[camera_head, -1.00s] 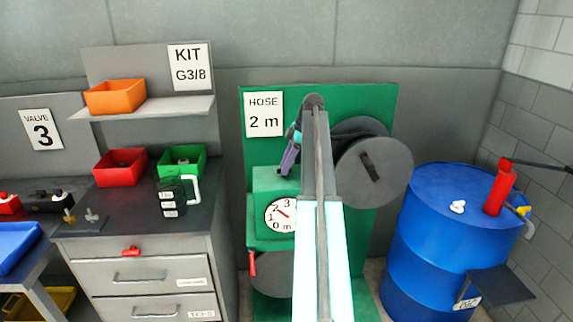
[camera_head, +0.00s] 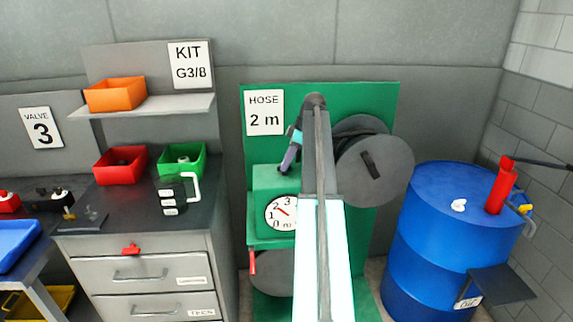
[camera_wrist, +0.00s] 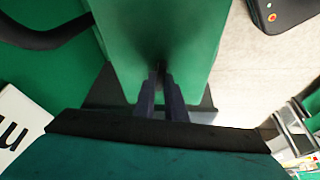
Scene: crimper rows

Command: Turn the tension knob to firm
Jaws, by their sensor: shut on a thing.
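The green hose machine (camera_head: 262,182) stands mid-picture, with a box front bearing a round dial (camera_head: 281,213) marked 0 to 3 m. The dial's red needle points up and left. My gripper (camera_head: 285,168) is at the top of this box, its dark fingers angled down onto it. In the wrist view my gripper (camera_wrist: 161,78) has its fingers close together at the green surface (camera_wrist: 190,35). It is shut on the tension knob, which the fingers almost wholly hide. I cannot read the knob's setting.
My arm hides part of the machine. A grey reel (camera_head: 375,171) sits right of it, and a red lever (camera_head: 252,262) hangs at its lower left. A drawer cabinet (camera_head: 140,265) stands left. A blue drum (camera_head: 440,235) stands right.

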